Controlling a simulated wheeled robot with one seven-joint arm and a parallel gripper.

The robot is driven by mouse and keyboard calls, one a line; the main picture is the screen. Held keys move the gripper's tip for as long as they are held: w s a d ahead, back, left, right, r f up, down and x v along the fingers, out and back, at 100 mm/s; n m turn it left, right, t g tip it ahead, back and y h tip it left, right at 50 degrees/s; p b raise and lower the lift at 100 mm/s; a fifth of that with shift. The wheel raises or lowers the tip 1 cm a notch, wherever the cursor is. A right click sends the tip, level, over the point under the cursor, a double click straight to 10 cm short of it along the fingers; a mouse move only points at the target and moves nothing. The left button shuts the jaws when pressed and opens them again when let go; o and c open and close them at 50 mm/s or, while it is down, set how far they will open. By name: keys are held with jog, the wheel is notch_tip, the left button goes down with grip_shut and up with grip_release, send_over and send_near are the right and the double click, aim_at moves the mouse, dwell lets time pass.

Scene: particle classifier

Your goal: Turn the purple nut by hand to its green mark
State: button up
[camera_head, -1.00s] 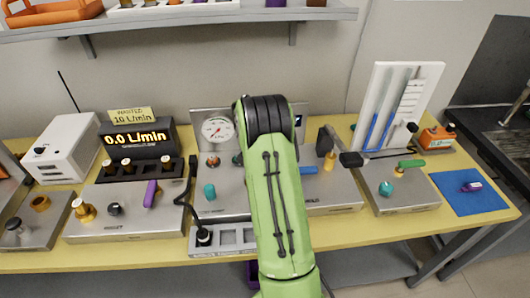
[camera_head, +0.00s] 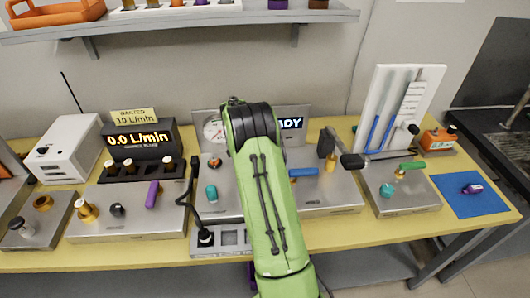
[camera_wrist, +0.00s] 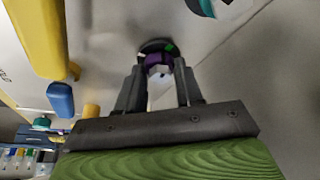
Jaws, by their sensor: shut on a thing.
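My gripper (camera_wrist: 158,72) is shut on the nut, one finger on each side. A pale hexagonal end shows between the fingers. In the head view my green arm reaches over the middle of the bench and hides the gripper and the nut. I cannot tell how exactly the nut lines up with the mark.
In the wrist view a yellow part (camera_wrist: 38,35) and a blue handle (camera_wrist: 60,99) stand left of the gripper, and a teal-edged knob (camera_wrist: 203,7) is at the top. In the head view a teal knob (camera_head: 211,192) and a lit display (camera_head: 290,123) flank my arm.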

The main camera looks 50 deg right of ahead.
jog(key=shift+w+r, duration=0.15)
jog(key=shift+r, duration=0.05)
dwell(0.6)
jog(key=o, duration=1.1)
jog(key=shift+f, duration=0.1)
jog(key=shift+c, duration=0.2)
jog(key=p+v, duration=0.2)
jog(key=v, duration=1.3)
jog(key=shift+a+r+p, duration=0.25)
jog(key=shift+r+p, duration=0.05)
jog(key=shift+p, duration=0.05)
